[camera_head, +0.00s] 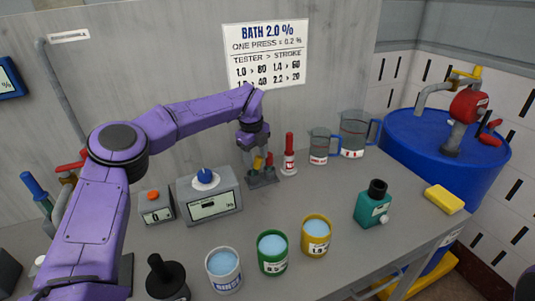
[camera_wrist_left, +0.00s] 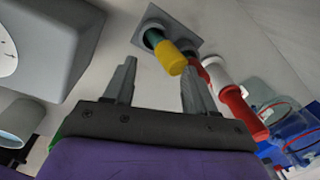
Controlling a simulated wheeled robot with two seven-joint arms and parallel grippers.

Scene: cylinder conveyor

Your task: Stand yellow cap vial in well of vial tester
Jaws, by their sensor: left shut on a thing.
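The yellow cap vial (camera_head: 257,164) is at my left gripper (camera_head: 260,158), low over the small grey holder (camera_head: 262,182) behind the table's middle. In the left wrist view its yellow cap (camera_wrist_left: 171,58) lies by the fingertips of my left gripper (camera_wrist_left: 158,72), and its teal body reaches to an opening in the grey holder plate (camera_wrist_left: 182,22). The vial looks tilted there. My left gripper is shut on it, though its fingers look apart in that view. I cannot tell how deep the vial sits. My right gripper is not in view.
A grey box with a display and blue knob (camera_head: 228,204) stands left of the holder, beside a smaller box with an orange button (camera_head: 154,207). A red-topped bottle (camera_head: 289,160) stands close right. Three cups of blue liquid (camera_head: 316,248) stand in front.

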